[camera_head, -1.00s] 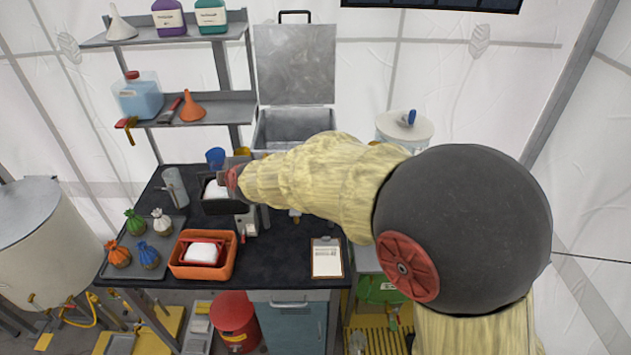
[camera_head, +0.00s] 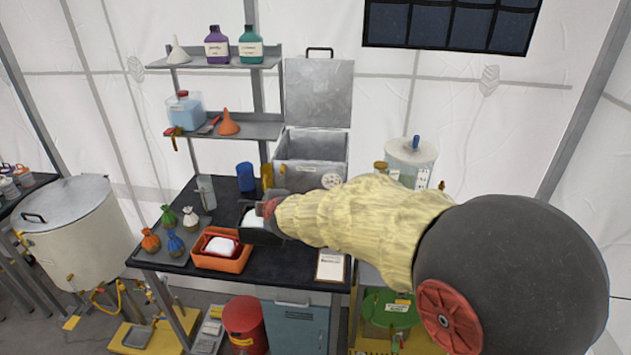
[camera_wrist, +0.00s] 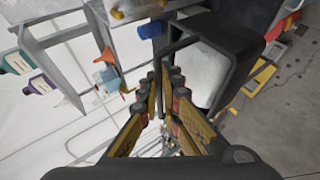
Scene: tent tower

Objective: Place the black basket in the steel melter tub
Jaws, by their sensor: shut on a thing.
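The black basket (camera_head: 258,236) hangs from my gripper (camera_head: 268,208) above the dark bench, with a white block inside. In the wrist view the basket (camera_wrist: 240,60) fills the upper right, and my gripper (camera_wrist: 167,95) is shut on its rim or handle. The steel melter tub (camera_head: 310,147) stands open behind the basket, at the back of the bench, its lid (camera_head: 319,92) raised upright. My forearm hides part of the tub's lower front. The basket is in front of the tub, to its left and lower.
An orange tray (camera_head: 224,262) holding a red basket with a white block sits on the bench (camera_head: 290,262). A blue cup (camera_head: 246,177) and a clear jug (camera_head: 206,193) stand left of the tub. A shelf (camera_head: 255,127) with an orange funnel is at the back left.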

